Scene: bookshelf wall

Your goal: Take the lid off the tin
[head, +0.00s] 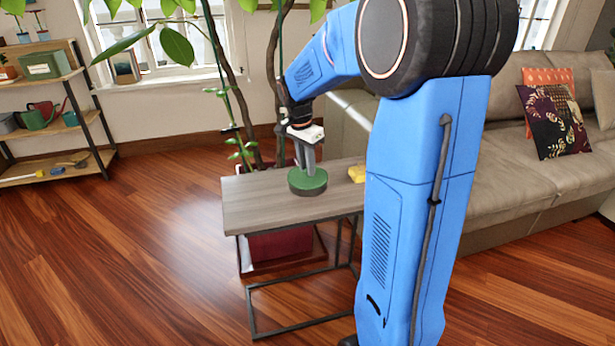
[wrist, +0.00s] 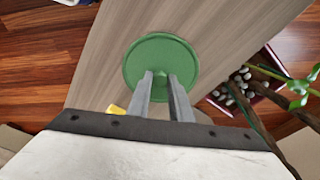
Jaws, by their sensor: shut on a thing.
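The green tin (head: 307,187) stands on the small grey wood side table, low and round. Its green lid (wrist: 160,52) shows from above as a disc with a raised rim and a small knob in the middle. My gripper (head: 308,171) points down over the tin, and its two grey fingers (wrist: 161,76) are shut on the lid's knob. The knob is partly hidden between the fingertips. In the head view the lid looks level and on the tin; I cannot tell whether there is a gap under it.
The table top (head: 260,205) is clear left of the tin. A yellow object (head: 357,173) lies to its right, also in the wrist view (wrist: 117,110). A leafy plant (head: 240,90) rises behind the table. A beige sofa (head: 510,150) stands at right.

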